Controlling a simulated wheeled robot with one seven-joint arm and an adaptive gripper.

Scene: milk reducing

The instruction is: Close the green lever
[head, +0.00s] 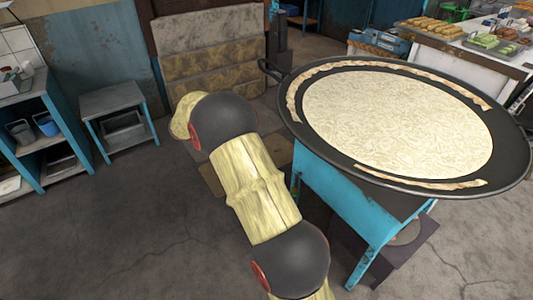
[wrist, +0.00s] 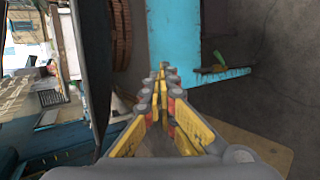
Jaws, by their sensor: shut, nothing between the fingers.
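The green lever (wrist: 220,58) is a small green piece in the wrist view, right of the upper middle, beside a narrow blue ledge (wrist: 225,74). My gripper (wrist: 162,70) is shut and empty, with yellow and grey fingers pointing towards a blue panel (wrist: 174,35). The lever lies to the right of the fingertips and a little higher in the picture, with a visible gap between them.
A wide black pan (head: 515,150) with pale contents sits on a blue stand (head: 345,200) in the head view. The pan's dark side (wrist: 93,60) rises close on the left in the wrist view. A grey side table (head: 112,97) stands left; open floor lies in front.

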